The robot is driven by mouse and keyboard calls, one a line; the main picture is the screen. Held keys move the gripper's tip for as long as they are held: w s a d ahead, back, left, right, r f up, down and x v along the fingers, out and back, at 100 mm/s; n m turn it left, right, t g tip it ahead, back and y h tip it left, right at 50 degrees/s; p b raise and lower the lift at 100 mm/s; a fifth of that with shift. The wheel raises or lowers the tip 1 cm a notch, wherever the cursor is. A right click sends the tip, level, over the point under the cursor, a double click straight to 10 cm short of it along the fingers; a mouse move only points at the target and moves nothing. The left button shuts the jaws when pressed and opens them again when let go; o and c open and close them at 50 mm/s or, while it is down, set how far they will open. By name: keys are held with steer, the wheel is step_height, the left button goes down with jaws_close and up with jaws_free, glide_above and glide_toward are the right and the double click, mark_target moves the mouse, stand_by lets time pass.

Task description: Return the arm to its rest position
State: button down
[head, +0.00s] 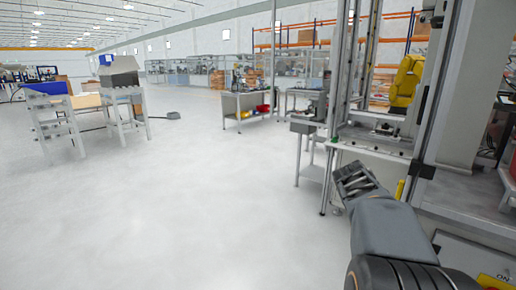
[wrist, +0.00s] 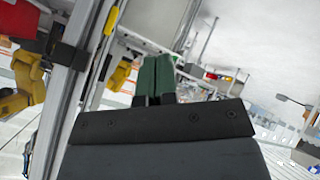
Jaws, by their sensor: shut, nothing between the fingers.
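My gripper (head: 352,178) is at the end of my dark grey arm (head: 388,225), at the lower right of the head view. The arm reaches up and to the left from the bottom edge, close beside a workstation frame. In the wrist view my gripper (wrist: 154,75) shows two green fingers side by side, pressed together with nothing between them. Nothing hangs from it. The head view does not show clearly whether the fingertips touch the white bench behind them.
A machine cell with a white bench (head: 372,150), metal posts and a yellow robot arm (head: 405,82) stands close on the right. A grey workbench (head: 246,108) with bins is farther back. The pale floor (head: 190,200) between is clear.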

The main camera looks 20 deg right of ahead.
steer(key=s+a+r+n+y+p, duration=0.1)
steer(key=a+y+p, duration=0.15)
steer(key=a, duration=0.75)
steer(key=s+a+r+n+y+p, duration=0.15)
steer(key=a+p, duration=0.25)
steer(key=a, duration=0.6)
steer(key=s+a+n+y+p, duration=0.1)
steer(key=s+a+y+p, duration=0.1)
steer(key=s+a, duration=0.2)
steer(key=s+a+g+y+p, duration=0.1)
steer(key=s+a+y+p, duration=0.1)
steer(key=a, duration=0.6)
steer(key=shift+s+a+f+n+y+p, duration=0.35)
steer(key=shift+s+a+f+p, duration=0.1)
steer(key=shift+s, duration=0.8)
steer(key=shift+d, duration=0.15)
